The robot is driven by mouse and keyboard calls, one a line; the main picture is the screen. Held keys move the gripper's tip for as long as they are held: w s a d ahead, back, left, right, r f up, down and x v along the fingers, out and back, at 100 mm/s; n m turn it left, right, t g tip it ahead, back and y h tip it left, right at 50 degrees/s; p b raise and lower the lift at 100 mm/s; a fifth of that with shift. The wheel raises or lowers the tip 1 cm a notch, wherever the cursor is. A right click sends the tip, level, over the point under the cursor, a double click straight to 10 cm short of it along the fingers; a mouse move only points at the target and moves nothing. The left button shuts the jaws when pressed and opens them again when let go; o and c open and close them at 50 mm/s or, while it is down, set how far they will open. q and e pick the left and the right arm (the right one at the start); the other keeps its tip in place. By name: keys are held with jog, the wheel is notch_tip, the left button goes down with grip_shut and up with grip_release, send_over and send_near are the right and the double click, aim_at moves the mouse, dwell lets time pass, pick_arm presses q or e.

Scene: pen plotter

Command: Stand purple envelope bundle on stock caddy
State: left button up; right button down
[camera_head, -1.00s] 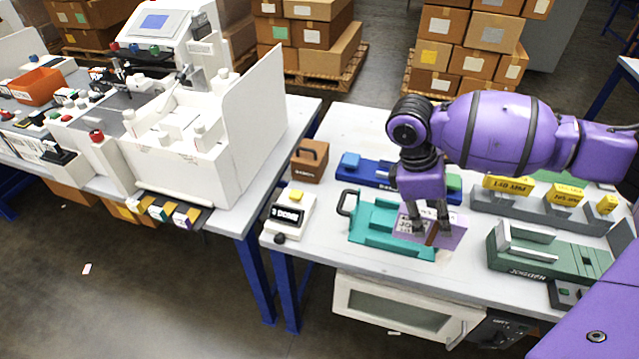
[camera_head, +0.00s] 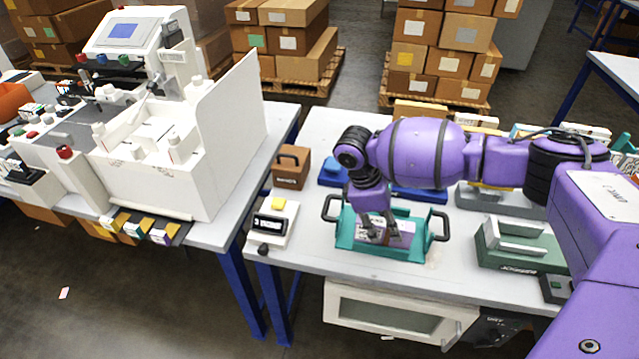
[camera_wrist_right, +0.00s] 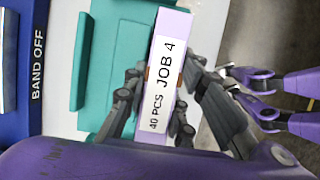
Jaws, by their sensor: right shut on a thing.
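The purple envelope bundle (camera_head: 402,229) is in my right gripper (camera_head: 372,232), at the middle of the teal stock caddy (camera_head: 350,245). In the right wrist view the bundle (camera_wrist_right: 163,95) shows a narrow face with a white label reading JOB 4, 40 PCS. The right gripper (camera_wrist_right: 160,90) is shut on it, with grey fingers on both sides. The caddy (camera_wrist_right: 105,50) lies under and beside it, with a dark handle at each end in the head view. I cannot tell whether the bundle touches the caddy floor.
A brown block with a handle (camera_head: 291,167) and a small display unit (camera_head: 272,228) stand left of the caddy. A blue device (camera_head: 420,193) lies behind it, partly hidden by my arm. A green device (camera_head: 520,245) stands to the right. The table's front edge is close.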

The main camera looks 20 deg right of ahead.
jog(key=c, duration=1.5)
grip_release()
jog(key=shift+f, duration=0.1)
jog(key=shift+o, duration=0.2)
jog(key=v, duration=1.2)
